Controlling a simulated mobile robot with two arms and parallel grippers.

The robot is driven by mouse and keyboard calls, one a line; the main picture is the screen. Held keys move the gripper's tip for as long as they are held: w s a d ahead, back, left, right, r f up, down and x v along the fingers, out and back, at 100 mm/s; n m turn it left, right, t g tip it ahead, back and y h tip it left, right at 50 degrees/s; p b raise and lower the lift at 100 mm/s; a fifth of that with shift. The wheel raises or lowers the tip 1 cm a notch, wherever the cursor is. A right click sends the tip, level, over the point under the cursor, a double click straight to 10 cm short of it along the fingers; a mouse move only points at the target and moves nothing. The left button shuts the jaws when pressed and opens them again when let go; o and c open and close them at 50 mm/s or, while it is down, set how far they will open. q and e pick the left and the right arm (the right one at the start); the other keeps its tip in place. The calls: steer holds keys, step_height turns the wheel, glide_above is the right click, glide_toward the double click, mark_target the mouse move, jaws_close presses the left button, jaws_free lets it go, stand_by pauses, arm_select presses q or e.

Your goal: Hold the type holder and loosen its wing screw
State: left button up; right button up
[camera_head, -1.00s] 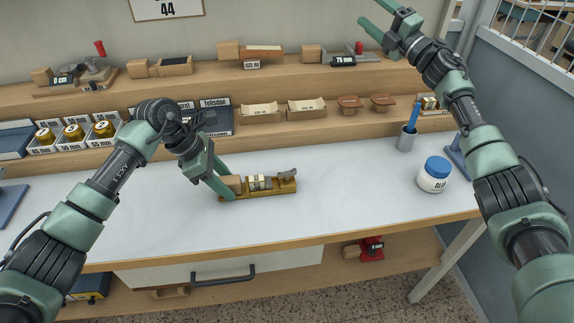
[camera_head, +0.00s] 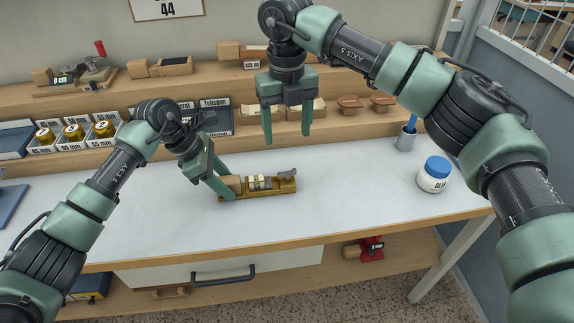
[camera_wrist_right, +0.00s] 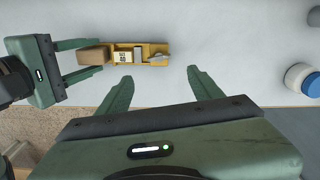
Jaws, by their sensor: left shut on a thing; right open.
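My left gripper (camera_head: 226,187) is shut on the wooden handle. The holder also shows in the right wrist view (camera_wrist_right: 137,61), with the left gripper's fingers on either side of the handle (camera_wrist_right: 93,55). My right gripper (camera_head: 287,138) is open and empty, pointing down above and behind the holder, apart from it.
A glue jar (camera_head: 434,174) with a blue lid and a cup (camera_head: 406,139) with a blue-handled tool stand at the right. Shelves (camera_head: 330,127) with boxes and brass rolls run along the back. The bench top around the holder is clear.

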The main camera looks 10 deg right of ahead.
mark_target(287, 170)
step_height(287, 170, down, 11)
steer(key=shift+f, duration=0.1)
stand_by(0.3)
steer(key=c, duration=1.4)
